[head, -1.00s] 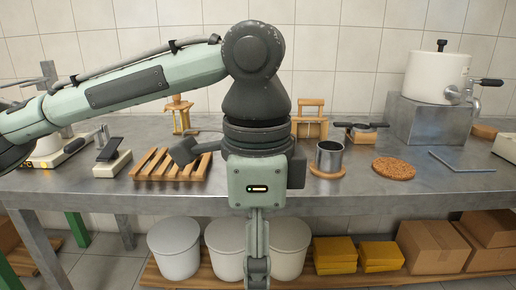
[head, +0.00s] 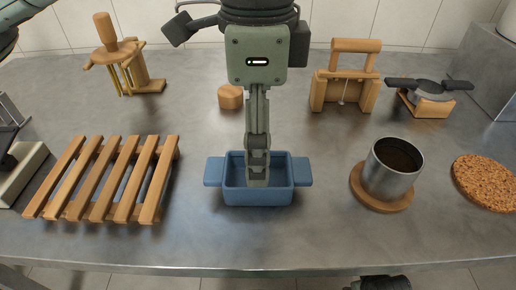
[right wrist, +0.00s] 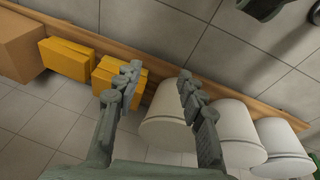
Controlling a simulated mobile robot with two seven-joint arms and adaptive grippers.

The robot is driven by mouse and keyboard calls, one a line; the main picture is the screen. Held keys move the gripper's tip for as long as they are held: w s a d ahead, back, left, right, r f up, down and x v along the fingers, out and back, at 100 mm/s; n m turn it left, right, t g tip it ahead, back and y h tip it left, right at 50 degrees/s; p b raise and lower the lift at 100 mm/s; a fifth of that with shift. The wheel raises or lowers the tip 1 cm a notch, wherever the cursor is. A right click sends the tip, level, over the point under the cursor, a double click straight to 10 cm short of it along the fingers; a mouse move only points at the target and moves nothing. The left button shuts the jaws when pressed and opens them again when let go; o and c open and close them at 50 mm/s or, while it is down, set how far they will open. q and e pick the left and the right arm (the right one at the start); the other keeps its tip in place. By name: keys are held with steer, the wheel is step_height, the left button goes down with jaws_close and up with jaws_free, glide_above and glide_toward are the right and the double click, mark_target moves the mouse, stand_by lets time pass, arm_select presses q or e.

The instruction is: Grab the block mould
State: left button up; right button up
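The block mould appears to be the blue open-topped box (head: 258,197) with a tab handle on each side, on the metal table in the middle of the head view. My left gripper (head: 257,178) points straight down over it, its fingertips in front of or inside the opening. Its fingers line up edge-on, so their gap and any contact with the mould are hidden. My right gripper (right wrist: 157,82) is open and empty in the right wrist view, with the floor and the under-table shelf beyond it.
A wooden slatted rack (head: 105,180) lies left of the mould. A metal cup (head: 391,168) on a round wooden coaster (head: 382,203) and a cork mat (head: 487,182) are to the right. A small wooden block (head: 230,97) and wooden stands are behind. White buckets (right wrist: 166,117) stand below.

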arm_select(q)
step_height(320, 180, down, 3)
steer(key=shift+s+r, duration=0.1)
steer(key=shift+s, duration=0.05)
steer(key=f, duration=0.3)
steer(key=shift+w+f+b, duration=0.3)
steer(key=shift+w+f, duration=0.05)
steer(key=shift+f, duration=0.5)
steer(key=c, duration=1.3)
arm_select(e)
steer(key=shift+v, duration=0.75)
steer(key=shift+s+d, duration=0.1)
steer(key=shift+s, duration=0.05)
